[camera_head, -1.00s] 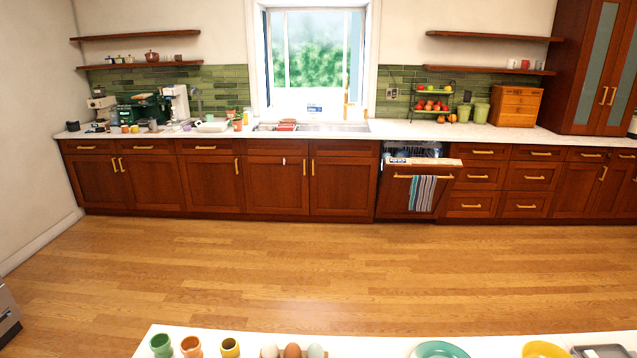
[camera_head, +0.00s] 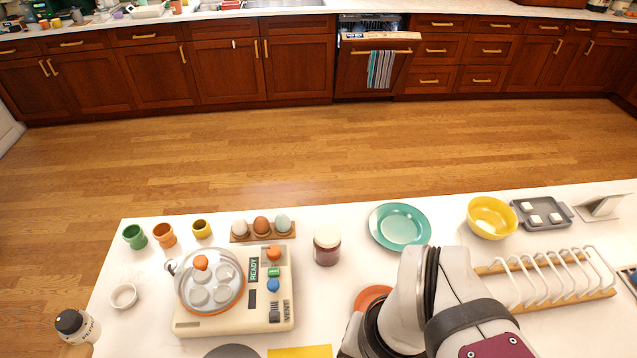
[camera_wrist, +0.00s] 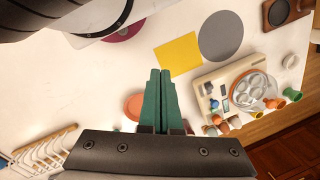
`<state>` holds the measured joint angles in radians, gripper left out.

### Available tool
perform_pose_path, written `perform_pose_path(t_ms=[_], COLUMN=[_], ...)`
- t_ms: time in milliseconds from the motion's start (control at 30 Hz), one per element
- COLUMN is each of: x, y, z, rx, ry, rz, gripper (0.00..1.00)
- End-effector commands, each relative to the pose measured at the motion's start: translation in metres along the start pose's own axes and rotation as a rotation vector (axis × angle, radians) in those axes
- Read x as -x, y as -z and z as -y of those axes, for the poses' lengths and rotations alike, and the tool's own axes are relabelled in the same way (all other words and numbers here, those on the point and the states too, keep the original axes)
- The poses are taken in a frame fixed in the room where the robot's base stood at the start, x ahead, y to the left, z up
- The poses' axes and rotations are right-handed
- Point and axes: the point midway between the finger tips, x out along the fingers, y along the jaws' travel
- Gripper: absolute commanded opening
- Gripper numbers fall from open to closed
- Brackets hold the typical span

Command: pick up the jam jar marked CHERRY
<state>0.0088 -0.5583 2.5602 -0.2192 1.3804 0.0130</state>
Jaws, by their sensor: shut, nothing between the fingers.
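A small jar (camera_head: 327,245) with a pale lid and dark red contents stands upright on the white counter in the head view, right of the egg cooker. I cannot read a CHERRY mark on it. My gripper (camera_wrist: 160,73) has green fingers that are shut together and empty over the counter in the wrist view. In the head view my arm reaches in at the lower right, and the fingers are not visible there.
The egg cooker (camera_head: 190,322) stands left of the jar, with several eggs in a wooden holder (camera_head: 287,234) behind. A teal plate (camera_head: 400,227), yellow bowl (camera_head: 492,217) and white rack (camera_head: 550,275) lie to the right. A pepper shaker (camera_head: 78,326) stands far left.

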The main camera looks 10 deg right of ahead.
Motion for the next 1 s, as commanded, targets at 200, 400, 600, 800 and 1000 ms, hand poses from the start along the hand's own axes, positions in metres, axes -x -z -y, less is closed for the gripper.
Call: perform_pose_path(t_ms=[200, 400, 600, 800, 1000], x=[0.0, 0.0, 0.0, 0.0, 0.0], y=[0.0, 0.0, 0.0, 0.0, 0.0], z=[0.0001, 0.0001, 0.0001, 0.0001, 0.0001], rx=[0.0, 0.0, 0.0, 0.0, 0.0], ry=[0.0, 0.0, 0.0, 0.0, 0.0], rz=[0.0, 0.0, 0.0, 0.0, 0.0], gripper=[0.0, 0.18, 0.54, 0.9, 1.0])
